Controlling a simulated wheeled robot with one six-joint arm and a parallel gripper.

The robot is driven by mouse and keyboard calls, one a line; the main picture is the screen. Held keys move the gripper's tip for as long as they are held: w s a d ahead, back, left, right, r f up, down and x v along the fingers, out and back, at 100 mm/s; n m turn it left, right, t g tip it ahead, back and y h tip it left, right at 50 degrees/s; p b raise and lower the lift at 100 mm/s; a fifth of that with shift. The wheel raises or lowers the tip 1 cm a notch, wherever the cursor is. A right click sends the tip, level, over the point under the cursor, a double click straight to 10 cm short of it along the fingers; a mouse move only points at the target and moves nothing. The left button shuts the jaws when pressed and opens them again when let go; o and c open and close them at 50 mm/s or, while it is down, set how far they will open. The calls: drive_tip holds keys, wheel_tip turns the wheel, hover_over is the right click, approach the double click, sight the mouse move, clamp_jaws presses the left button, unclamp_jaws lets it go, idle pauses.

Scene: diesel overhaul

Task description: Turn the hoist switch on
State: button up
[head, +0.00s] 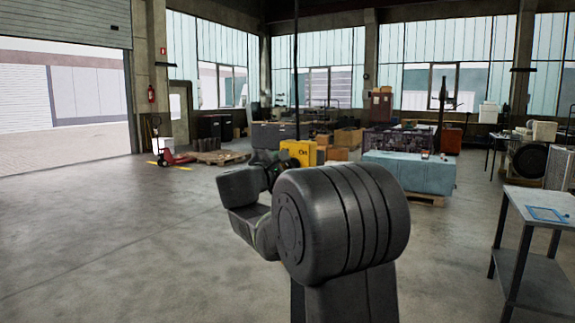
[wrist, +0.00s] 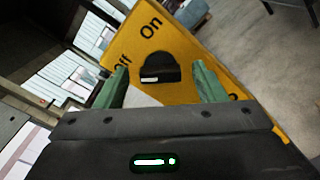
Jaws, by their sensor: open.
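The hoist switch is a yellow box (wrist: 225,60) with a black knob (wrist: 160,68) on its face. "On" is printed above the knob in the wrist view, and a partly covered "Off" is at its left. The knob's bar lies roughly level in that picture, with a white mark at its lower left. My gripper (wrist: 159,74) is open, its green fingers apart on either side of the knob; I cannot tell whether they touch it.
A dark cable or pole (head: 296,70) rises above the yellow box. Behind are a teal-covered crate (head: 408,174) on a pallet and several boxes. A red pallet jack (head: 172,157) stands left, a grey metal table (head: 540,205) right. The floor at left is clear.

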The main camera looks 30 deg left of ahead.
drive_tip(key=shift+w, duration=0.2)
drive_tip(key=c, duration=1)
